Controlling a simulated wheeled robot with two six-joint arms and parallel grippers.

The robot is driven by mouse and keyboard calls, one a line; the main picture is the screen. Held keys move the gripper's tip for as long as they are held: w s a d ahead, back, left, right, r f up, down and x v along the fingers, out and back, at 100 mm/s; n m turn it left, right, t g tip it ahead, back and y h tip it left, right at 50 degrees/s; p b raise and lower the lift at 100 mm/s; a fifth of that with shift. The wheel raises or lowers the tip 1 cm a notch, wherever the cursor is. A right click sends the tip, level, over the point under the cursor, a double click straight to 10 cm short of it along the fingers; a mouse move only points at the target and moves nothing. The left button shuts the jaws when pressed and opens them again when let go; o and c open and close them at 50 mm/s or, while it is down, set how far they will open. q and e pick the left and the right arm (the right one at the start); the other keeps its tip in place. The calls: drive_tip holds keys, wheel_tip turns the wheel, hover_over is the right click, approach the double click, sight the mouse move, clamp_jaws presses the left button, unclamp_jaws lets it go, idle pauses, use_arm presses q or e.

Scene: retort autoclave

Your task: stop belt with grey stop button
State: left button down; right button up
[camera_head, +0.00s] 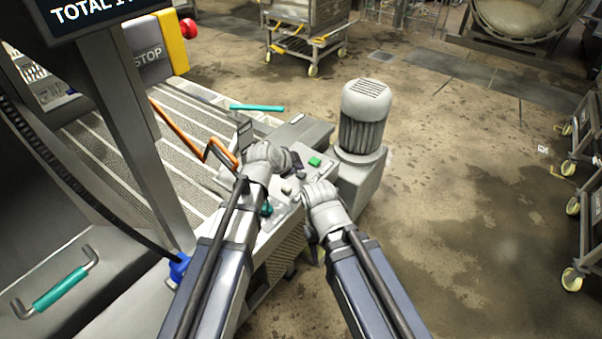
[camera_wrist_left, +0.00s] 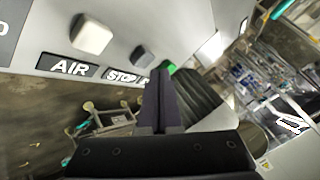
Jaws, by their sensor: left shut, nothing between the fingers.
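The grey stop button (camera_wrist_left: 143,55) shows in the left wrist view on the light panel, above a dark STOP label. A white button (camera_wrist_left: 92,35) is left of it, above the AIR label, and a green button (camera_wrist_left: 172,68) is right of it. In the head view the green button (camera_head: 315,161) sits on the panel, near my left gripper (camera_head: 296,163). My left gripper's fingers (camera_wrist_left: 164,95) are shut and empty, with their tips just below and right of the stop button in the wrist picture; contact cannot be told. My right gripper (camera_head: 316,190) is beside the panel; its fingers are not clear.
A grey motor (camera_head: 364,118) stands just beyond the panel. The belt (camera_head: 100,145) is to the left, with an orange bent rail (camera_head: 205,150) near it. A red mushroom button (camera_head: 188,29) on a yellow box is at the upper left. Open floor lies to the right.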

use_arm(q)
drive_tip(key=shift+r+p, duration=2.45)
drive_tip(key=shift+r, duration=0.1)
drive_tip(key=shift+f, duration=0.1)
drive_tip(key=shift+s, duration=0.1)
drive_tip(key=s+a+f+n+g+y, duration=0.1)
drive_tip(key=s+n+g+y, duration=0.1)
drive_tip(key=s, duration=0.6)
drive_tip(key=s+a+f+n+g+y+p, duration=0.1)
drive_tip(key=s+a+f+n+g+y, duration=0.1)
drive_tip(key=s+n, duration=0.3)
drive_tip(key=s+a+f+n+g+y, duration=0.1)
drive_tip(key=s+n+g, duration=0.3)
drive_tip(key=s, duration=0.8)
drive_tip(key=shift+s+a+f+y+p, duration=0.4)
drive_tip(key=shift+a+y, duration=0.1)
drive_tip(key=shift+a, duration=0.1)
